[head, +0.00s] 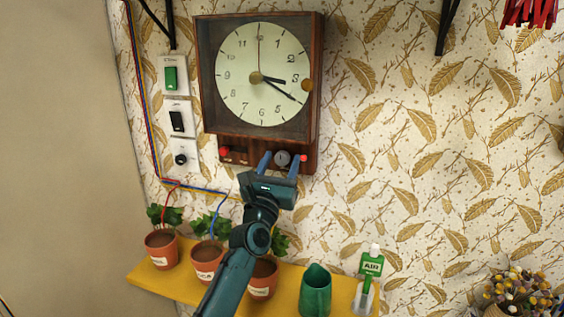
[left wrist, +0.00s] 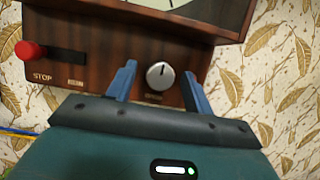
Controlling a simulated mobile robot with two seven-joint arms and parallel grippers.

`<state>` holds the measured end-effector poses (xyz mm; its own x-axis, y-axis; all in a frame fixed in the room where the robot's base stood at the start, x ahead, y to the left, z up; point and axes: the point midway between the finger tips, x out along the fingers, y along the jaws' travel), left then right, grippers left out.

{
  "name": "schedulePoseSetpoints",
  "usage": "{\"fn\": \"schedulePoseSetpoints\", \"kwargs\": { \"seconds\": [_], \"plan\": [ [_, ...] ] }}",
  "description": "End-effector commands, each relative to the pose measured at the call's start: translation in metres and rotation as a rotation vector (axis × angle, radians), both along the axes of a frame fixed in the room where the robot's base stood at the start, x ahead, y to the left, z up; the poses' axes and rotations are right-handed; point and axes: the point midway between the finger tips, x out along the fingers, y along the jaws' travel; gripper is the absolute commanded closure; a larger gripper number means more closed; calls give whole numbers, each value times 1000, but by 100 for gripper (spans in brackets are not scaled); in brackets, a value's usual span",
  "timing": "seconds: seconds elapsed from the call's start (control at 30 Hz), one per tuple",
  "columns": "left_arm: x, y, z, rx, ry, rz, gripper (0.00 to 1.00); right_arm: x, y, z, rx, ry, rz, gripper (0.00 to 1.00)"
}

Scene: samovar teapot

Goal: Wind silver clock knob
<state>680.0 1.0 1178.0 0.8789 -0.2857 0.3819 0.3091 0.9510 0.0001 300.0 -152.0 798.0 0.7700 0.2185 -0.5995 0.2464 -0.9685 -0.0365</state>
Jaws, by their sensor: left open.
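The wooden wall clock (head: 312,60) hangs on the wall, with a control panel along its bottom. The silver knob (head: 283,158) is round and sits on that panel. In the left wrist view the silver knob (left wrist: 160,75) shows a dark mark near its top. My left gripper (head: 280,162) is open in front of the panel. Its two blue fingers stand either side of the knob, with visible space between each finger and the knob. In the left wrist view the left gripper (left wrist: 158,85) shows nothing between its fingers except the knob behind. My right gripper is not in view.
A red knob (left wrist: 30,50) beside a STOP label sits left on the panel. Wall switches (head: 177,121) are left of the clock.

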Motion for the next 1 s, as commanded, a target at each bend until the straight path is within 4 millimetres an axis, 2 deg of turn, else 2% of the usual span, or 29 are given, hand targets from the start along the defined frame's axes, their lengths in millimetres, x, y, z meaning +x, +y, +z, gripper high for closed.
{"fn": "schedulePoseSetpoints", "kwargs": {
  "seconds": [0.13,0.67,1.0],
  "plan": [
    [0,0,0,0,0,0,49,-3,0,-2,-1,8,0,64],
    [0,0,0,0,0,1,92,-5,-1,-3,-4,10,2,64],
    [0,1,-1,53,-19,0,92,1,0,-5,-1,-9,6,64]
  ]
}}
